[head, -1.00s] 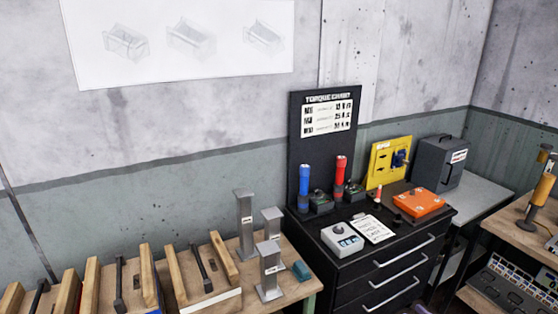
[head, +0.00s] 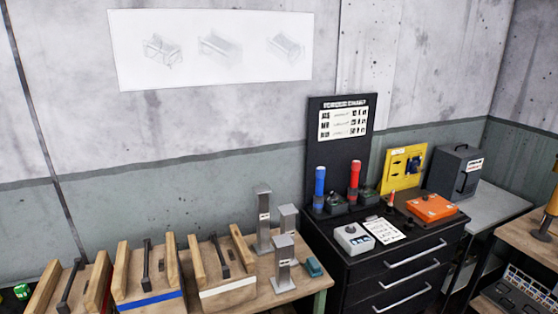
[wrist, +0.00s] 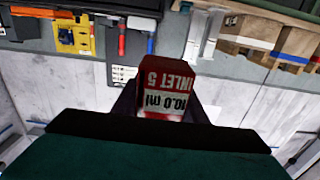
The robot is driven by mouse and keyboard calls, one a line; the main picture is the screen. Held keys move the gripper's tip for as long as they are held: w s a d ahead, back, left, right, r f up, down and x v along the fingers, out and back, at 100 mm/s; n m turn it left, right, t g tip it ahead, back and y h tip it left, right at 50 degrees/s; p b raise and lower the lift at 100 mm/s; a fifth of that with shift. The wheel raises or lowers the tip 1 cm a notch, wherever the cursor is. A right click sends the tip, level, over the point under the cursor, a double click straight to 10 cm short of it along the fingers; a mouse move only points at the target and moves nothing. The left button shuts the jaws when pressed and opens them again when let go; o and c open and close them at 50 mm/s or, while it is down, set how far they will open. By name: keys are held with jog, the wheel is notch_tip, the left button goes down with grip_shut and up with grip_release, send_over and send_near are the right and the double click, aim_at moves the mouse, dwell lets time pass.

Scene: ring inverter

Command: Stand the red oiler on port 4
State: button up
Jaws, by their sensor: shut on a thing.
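A red block-like thing with a white label (wrist: 168,90), which I take for the red oiler, is between the fingers of my gripper (wrist: 165,106) in the wrist view. Its upside-down print reads "INLET 5" and "10.0 ml". My gripper is shut on it and holds it up, apart from any surface. The lower end of it is hidden by the gripper. Neither my gripper nor this thing shows in the head view. I cannot make out any port marked 4 in either view.
A black drawer cabinet (head: 345,262) carries red (head: 354,180) and blue (head: 320,186) cylinders, an orange box (head: 432,207) and a yellow panel (head: 403,169). Grey posts (head: 264,222) and wooden cradles (head: 150,265) stand on the bench to the left. A yellow-and-black tool is at the right edge.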

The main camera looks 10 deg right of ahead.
jog(key=w+a+n+g+y+b, duration=0.2)
jog(key=w+a, duration=0.6)
jog(key=a, duration=0.4)
jog(key=w+a+r+n+g+y+b, duration=0.1)
jog(key=w+a+n+g+y+b, duration=0.1)
jog(key=w+a+b, duration=0.5)
jog(key=w+a+n+g+y+b, duration=0.2)
jog(key=w+a+n+y+b, duration=0.2)
jog(key=w+a, duration=0.5)
jog(key=a+y, duration=0.2)
jog(key=a, duration=0.6)
jog(key=shift+w+a+r+g, duration=0.15)
jog(key=shift+a+r+g, duration=0.1)
jog(key=shift+g, duration=0.15)
